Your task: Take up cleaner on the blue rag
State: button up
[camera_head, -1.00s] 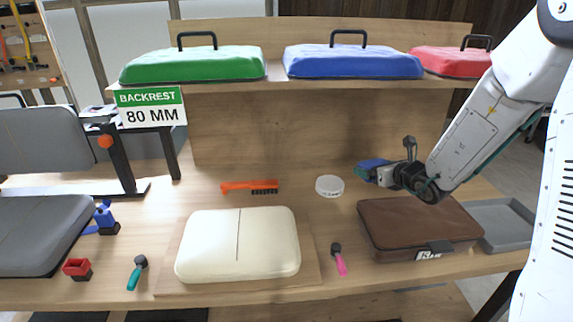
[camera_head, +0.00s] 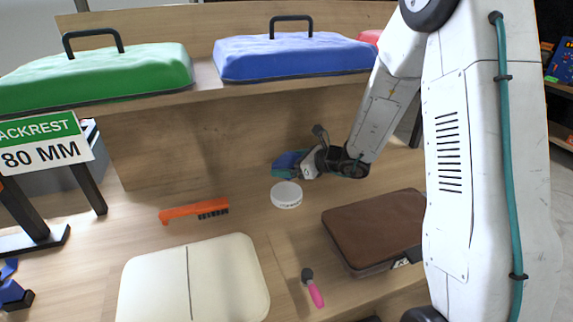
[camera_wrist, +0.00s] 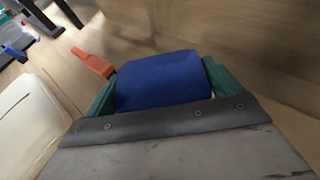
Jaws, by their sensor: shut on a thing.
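My gripper (camera_head: 290,164) is shut on the blue rag (camera_wrist: 160,80), which is bunched between its green fingers in the wrist view. In the head view the rag (camera_head: 288,160) is a small blue patch at the gripper's tip, above the bench near the back panel. A round white tin (camera_head: 286,195), possibly the cleaner, stands on the bench just below and in front of the gripper. The gripper is apart from the tin. The tin does not show in the wrist view.
An orange brush (camera_head: 195,211) lies left of the tin. A cream pad (camera_head: 195,280), a pink-handled tool (camera_head: 313,290) and a brown case (camera_head: 375,228) lie in front. A shelf with green (camera_head: 100,78) and blue (camera_head: 290,55) covers overhangs the back.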

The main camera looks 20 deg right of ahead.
aim_at(286, 191)
jog(key=shift+s+a+f+n+g+y, duration=0.3)
jog(key=shift+a+f+n+g, duration=0.1)
jog(key=shift+a+f, duration=0.2)
jog(key=shift+f, duration=2.65)
jog(key=shift+f, duration=0.6)
jog(key=shift+r, duration=3.55)
